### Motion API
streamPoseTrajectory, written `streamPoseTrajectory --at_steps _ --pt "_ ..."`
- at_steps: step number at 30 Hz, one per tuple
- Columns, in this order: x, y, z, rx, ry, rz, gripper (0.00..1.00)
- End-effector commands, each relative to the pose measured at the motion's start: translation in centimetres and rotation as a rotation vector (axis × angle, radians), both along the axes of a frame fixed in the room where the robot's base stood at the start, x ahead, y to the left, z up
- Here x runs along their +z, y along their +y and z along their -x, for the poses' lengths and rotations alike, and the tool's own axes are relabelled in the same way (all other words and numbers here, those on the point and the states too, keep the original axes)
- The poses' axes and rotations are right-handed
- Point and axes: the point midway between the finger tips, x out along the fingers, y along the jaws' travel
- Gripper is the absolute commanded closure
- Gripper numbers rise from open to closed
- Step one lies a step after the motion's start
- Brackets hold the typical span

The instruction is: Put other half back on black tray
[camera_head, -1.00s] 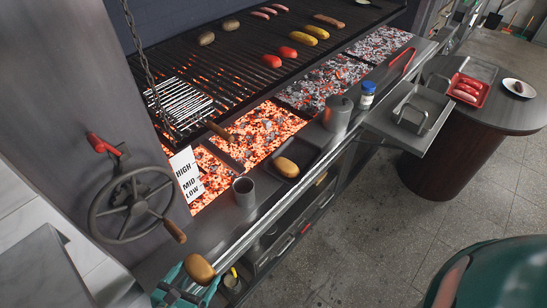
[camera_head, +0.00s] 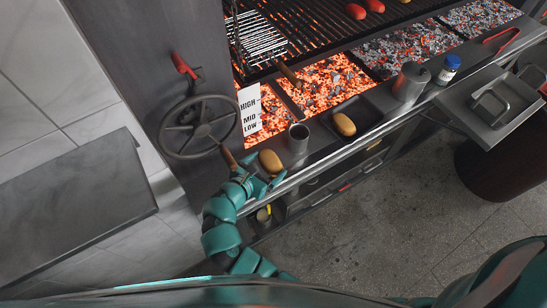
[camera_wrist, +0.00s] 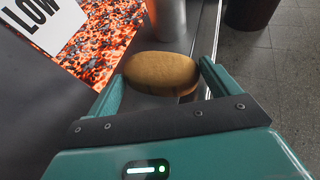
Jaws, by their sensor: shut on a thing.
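My gripper (camera_head: 262,181) is shut on a golden-brown bread half (camera_head: 270,160), held at the front ledge, just left of the metal cup. In the wrist view the bread half (camera_wrist: 161,73) sits crosswise between the two teal fingers of my gripper (camera_wrist: 162,80). I cannot tell whether it touches the ledge. The black tray (camera_head: 366,108) lies on the ledge, right of the cup, below the glowing coals. Another bread half (camera_head: 343,124) lies in the tray, toward its left side.
The metal cup (camera_head: 299,138) stands between my gripper and the tray. A metal canister (camera_head: 410,81) and a blue-lidded jar (camera_head: 448,69) stand right of the tray. The handwheel (camera_head: 197,126) is at left. Hot coals (camera_head: 330,82) lie behind the ledge.

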Motion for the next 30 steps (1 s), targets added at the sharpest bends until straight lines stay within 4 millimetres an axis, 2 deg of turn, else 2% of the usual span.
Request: streamPoseTrajectory --at_steps 8,13,24,25,26,27,30 --pt "0.1 -2.2 -3.4 -0.006 0.001 0.002 0.34" --pt "-1.3 -2.0 -3.3 -0.001 0.002 0.001 0.34" --pt "-1.6 -2.0 -3.3 0.000 0.000 0.001 0.34" --pt "-1.7 -2.0 -3.3 0.000 0.000 0.001 0.11" --pt "-1.7 -2.0 -3.3 0.001 -0.001 0.000 0.05" --pt "-1.7 -2.0 -3.3 0.000 0.000 0.000 0.00" --pt "-1.7 -2.0 -3.3 0.000 0.000 0.000 0.00"
